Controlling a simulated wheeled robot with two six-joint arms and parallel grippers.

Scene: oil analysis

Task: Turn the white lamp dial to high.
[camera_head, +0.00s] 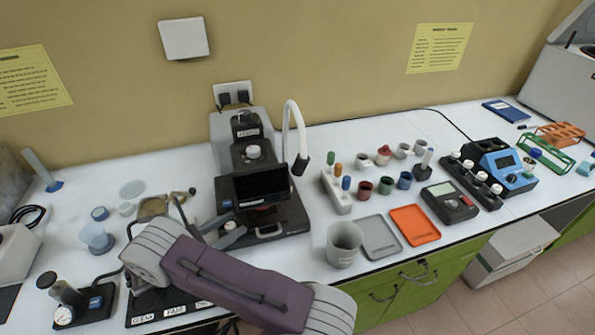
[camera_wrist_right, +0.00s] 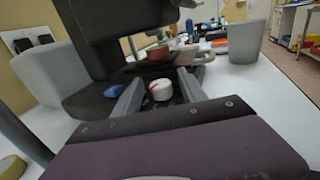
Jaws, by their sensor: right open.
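The white lamp dial (camera_wrist_right: 161,90) has a red mark on top and sits low on the front of the dark instrument. In the right wrist view it is between the two grey fingers of my right gripper (camera_wrist_right: 160,92), with gaps on both sides. In the head view the dial (camera_head: 229,226) is small, beside the fingers of my right gripper (camera_head: 208,227), which are open and partly hidden by my wrist. Whether a finger touches the dial cannot be told. My left gripper is not in view.
The grey and black instrument (camera_head: 247,128) stands above the dial. A blue knob (camera_wrist_right: 115,90) is just left of the fingers. A grey cup (camera_head: 344,241) stands to the right, and a brown dish (camera_head: 153,206) lies to the left. The bench between cup and instrument is partly clear.

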